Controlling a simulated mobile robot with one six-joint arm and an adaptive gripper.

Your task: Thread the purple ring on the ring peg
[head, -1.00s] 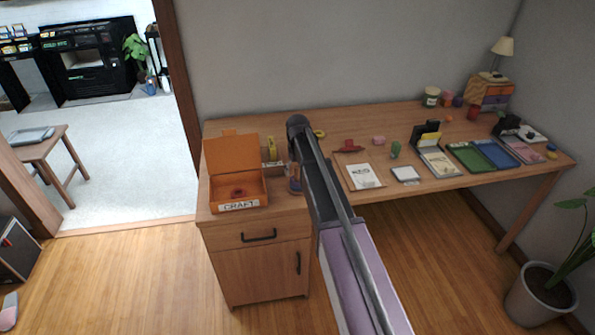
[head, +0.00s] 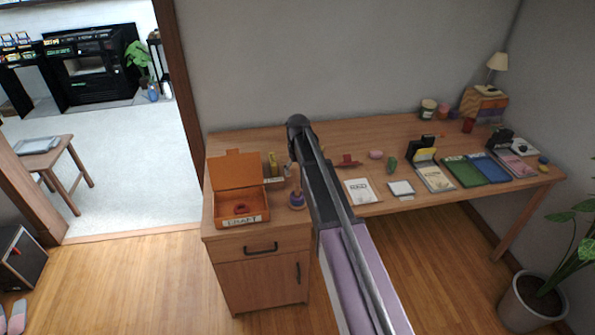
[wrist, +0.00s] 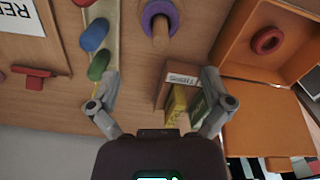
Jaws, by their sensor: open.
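The purple ring (wrist: 160,12) is around the wooden ring peg (wrist: 160,32) at the top of the wrist view, low on the peg. In the head view the purple ring (head: 297,198) sits at the foot of the peg, left of my arm, with a reddish part just under or beside it that I cannot make out. My gripper (wrist: 159,92) is open, with nothing between its fingers. It is apart from the ring and peg in the wrist view. In the head view my arm largely hides the gripper.
An open orange craft box (head: 240,208) with a red ring (wrist: 267,40) inside stands left of the peg. A small holder of upright yellow and green items (wrist: 182,98) stands close by. Coloured pieces (wrist: 93,35) lie on a pale strip. Papers and trays fill the desk's right.

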